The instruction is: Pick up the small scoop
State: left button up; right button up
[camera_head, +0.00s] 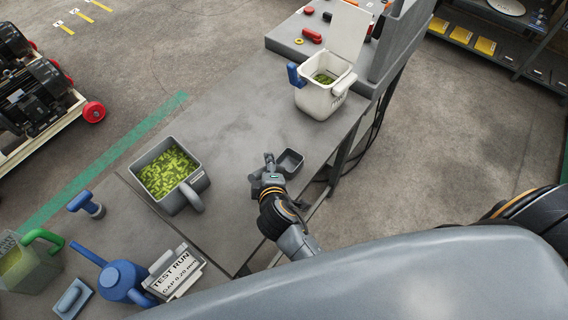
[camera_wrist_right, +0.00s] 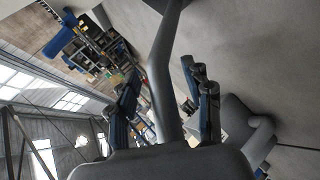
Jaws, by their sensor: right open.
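The small scoop (camera_head: 291,161), a dark grey square cup, sits on the grey workbench near its right edge. My right gripper (camera_head: 268,160) is right beside it, on its left, low over the bench. In the right wrist view the two fingers of my right gripper (camera_wrist_right: 165,100) stand apart. A grey bar (camera_wrist_right: 162,75) runs between them, with gaps on both sides; it looks like the scoop's handle, though I cannot be sure. In the head view the handle is hidden by the gripper. My left gripper is not in view.
A white lidded container (camera_head: 320,100) with pellets stands behind. A blue can (camera_head: 120,282), a TEST RUN sign (camera_head: 174,272) and a clear jug (camera_head: 25,265) are at lower left. The middle bench is clear.

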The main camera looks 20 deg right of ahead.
jog(key=shift+s, duration=0.1)
jog(key=shift+c, duration=0.4)
grip_shut()
jog(key=shift+r, duration=0.2)
jog(key=shift+r, duration=0.25)
notch_tip(320, 180, up, 9)
jog(key=shift+r+b, duration=0.15)
jog(key=shift+b, duration=0.65)
jog(key=c, duration=0.7)
grip_release()
grip_shut()
